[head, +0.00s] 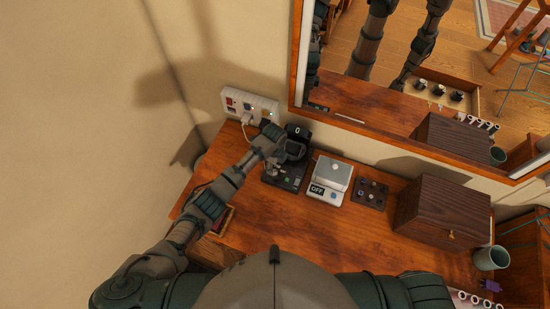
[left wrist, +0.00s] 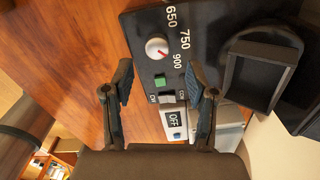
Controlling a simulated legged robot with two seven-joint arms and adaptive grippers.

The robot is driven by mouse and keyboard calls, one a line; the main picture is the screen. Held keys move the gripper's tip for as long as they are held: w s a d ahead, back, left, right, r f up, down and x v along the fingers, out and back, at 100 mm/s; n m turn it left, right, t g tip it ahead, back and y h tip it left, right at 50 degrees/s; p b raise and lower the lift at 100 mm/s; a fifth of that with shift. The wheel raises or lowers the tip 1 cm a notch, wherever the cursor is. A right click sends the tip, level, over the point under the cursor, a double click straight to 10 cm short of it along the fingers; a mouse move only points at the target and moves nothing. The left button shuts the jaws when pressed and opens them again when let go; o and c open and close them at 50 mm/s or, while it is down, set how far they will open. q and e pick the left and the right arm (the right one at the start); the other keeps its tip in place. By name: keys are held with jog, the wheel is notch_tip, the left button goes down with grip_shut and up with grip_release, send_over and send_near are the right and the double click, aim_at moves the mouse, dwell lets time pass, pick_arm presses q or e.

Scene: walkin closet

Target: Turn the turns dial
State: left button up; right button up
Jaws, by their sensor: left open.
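The turns dial (left wrist: 157,48) is a small white knob with a red mark on a black device (head: 285,174). In the left wrist view the numbers 650, 750 and 900 stand beside it, and the red mark points roughly toward 900. My left gripper (left wrist: 159,88) is open and empty, its two fingers apart below the dial in that view. In the head view my left gripper (head: 273,143) is over the device and hides part of it, including the dial. My right gripper is out of view.
A green button (left wrist: 162,80) and a rocker switch (left wrist: 167,97) sit near the dial. A scale reading OFF (head: 331,181), a dark panel with small knobs (head: 370,194) and a wooden box (head: 441,207) stand to the right. A socket strip (head: 249,104) and a mirror are behind.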

aim_at(275, 171)
pick_arm(q)
notch_tip(275, 171, up, 7)
jog(key=shift+f, duration=0.15)
dwell(0.6)
